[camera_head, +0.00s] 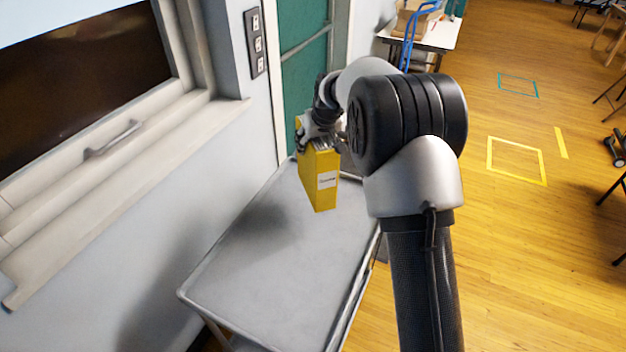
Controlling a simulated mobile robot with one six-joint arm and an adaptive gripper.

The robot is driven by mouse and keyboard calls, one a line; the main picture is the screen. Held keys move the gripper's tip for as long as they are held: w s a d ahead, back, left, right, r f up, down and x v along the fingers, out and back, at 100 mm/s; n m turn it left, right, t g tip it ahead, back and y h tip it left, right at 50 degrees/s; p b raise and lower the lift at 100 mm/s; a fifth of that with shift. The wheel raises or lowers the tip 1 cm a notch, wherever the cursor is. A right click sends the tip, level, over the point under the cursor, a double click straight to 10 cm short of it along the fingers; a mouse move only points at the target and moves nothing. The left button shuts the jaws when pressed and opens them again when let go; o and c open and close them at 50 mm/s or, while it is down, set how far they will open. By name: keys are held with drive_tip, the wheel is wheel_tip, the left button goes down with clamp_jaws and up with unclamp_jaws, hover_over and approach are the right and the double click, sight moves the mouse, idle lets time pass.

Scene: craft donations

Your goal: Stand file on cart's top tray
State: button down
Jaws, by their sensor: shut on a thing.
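The yellow file (318,180) has a white label on its narrow face and is upright. My gripper (318,143) is shut on the top of the file. The file is over the far part of the cart's grey top tray (270,265). I cannot tell whether its bottom edge touches the tray. My arm hides part of the tray's right side and part of the gripper.
The near and middle tray is bare. A wall with a handled window hatch (113,139) runs along the left. A green door (305,85) stands behind the cart. A white table (436,36) with boxes is at the back. The wooden floor on the right is mostly open.

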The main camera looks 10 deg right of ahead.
wheel_tip(320, 180, down, 10)
drive_tip(key=b, duration=0.2)
drive_tip(key=shift+w+f+b, duration=0.1)
drive_tip(key=shift+f+b, duration=0.15)
drive_tip(key=shift+b, duration=0.15)
drive_tip(key=shift+r, duration=0.1)
drive_tip(key=shift+c, duration=2.4)
unclamp_jaws()
